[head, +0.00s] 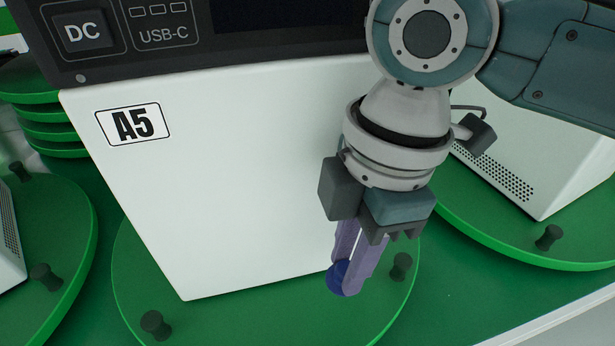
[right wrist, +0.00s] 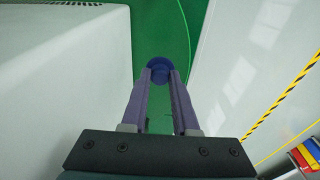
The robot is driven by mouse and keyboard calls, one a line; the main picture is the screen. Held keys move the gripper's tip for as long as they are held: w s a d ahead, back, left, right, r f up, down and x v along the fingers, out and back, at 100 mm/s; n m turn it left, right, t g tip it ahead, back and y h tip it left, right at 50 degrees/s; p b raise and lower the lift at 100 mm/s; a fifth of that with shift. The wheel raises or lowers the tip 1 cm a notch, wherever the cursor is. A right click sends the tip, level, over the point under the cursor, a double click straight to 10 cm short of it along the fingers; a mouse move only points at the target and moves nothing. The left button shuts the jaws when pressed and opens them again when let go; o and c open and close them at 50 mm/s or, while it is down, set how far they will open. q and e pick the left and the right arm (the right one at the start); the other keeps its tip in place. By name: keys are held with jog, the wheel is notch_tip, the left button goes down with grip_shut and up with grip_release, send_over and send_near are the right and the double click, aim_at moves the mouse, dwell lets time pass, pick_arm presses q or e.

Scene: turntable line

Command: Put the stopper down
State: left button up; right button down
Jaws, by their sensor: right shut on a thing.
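My right gripper (head: 345,282) comes down from the upper right in the head view, in front of the white A5 unit (head: 230,190). Its purple fingers are shut on a dark blue, round stopper (head: 337,275). In the right wrist view the stopper (right wrist: 158,68) sits between the two fingertips. The stopper is low over the green turntable (head: 255,315) that bears the A5 unit; I cannot tell whether it touches. My left gripper is not in view.
Dark pegs (head: 155,324) stand on the turntable, one (head: 401,266) close right of my gripper. Other green turntables with white units are at left (head: 75,215) and right (head: 585,245). In the right wrist view, yellow-black tape (right wrist: 284,95) crosses a pale surface at right.

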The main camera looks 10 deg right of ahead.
jog(key=shift+f+b, duration=0.6)
jog(key=shift+f, duration=2.15)
jog(key=shift+f, duration=0.2)
jog(key=c, duration=0.7)
grip_release()
jog(key=shift+r, duration=0.1)
